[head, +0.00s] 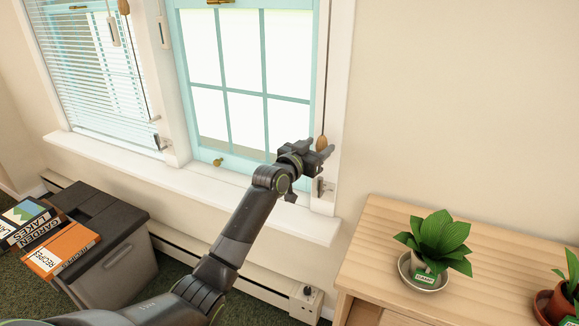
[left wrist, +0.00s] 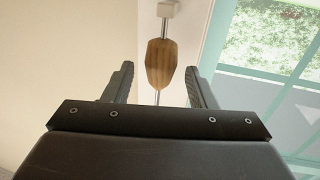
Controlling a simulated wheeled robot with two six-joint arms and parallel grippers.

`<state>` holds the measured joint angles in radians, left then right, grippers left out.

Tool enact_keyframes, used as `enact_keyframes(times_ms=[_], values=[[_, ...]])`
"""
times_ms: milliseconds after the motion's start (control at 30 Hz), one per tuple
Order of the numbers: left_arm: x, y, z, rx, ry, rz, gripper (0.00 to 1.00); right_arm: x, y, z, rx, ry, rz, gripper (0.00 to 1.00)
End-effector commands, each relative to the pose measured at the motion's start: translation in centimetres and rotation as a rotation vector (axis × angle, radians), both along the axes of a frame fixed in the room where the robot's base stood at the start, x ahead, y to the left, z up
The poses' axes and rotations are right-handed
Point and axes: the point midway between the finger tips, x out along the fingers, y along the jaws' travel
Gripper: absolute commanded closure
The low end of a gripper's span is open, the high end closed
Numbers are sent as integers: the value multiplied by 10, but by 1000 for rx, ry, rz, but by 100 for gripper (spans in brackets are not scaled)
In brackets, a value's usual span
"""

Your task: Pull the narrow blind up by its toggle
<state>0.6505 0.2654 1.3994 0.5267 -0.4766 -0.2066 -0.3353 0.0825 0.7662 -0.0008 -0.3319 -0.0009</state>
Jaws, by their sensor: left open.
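A wooden toggle (head: 321,143) hangs on a dark cord (head: 326,70) at the right side of the right window. My left gripper (head: 322,148) is at the toggle, with its jaws open. In the left wrist view the toggle (left wrist: 161,62) shows upright between the two fingers (left wrist: 160,72), with a gap on each side. Its lower end reaches down between them; how deep it sits is hard to tell. No slats show over the right window panes (head: 245,80); that window's top is out of view. My right gripper is not in view.
A slatted blind (head: 85,80) covers the left window, with its own toggle (head: 125,6) high up. A white sill (head: 190,185) runs below. A wooden cabinet (head: 480,250) with potted plants (head: 438,243) stands right. A grey bin (head: 110,262) and books (head: 62,250) are left.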

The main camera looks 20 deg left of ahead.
Motion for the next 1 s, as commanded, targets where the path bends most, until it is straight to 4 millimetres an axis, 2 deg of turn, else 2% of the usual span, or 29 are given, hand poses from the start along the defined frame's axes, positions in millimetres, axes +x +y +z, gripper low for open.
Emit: enact_keyframes(times_ms=[167,700,833,1000], values=[[-28,7,0,3,-1,1,49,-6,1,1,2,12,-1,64],[-118,28,-1,3,2,1,49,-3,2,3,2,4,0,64],[-133,32,-1,3,2,1,49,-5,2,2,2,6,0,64],[-141,33,-1,1,3,0,49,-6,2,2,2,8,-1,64]])
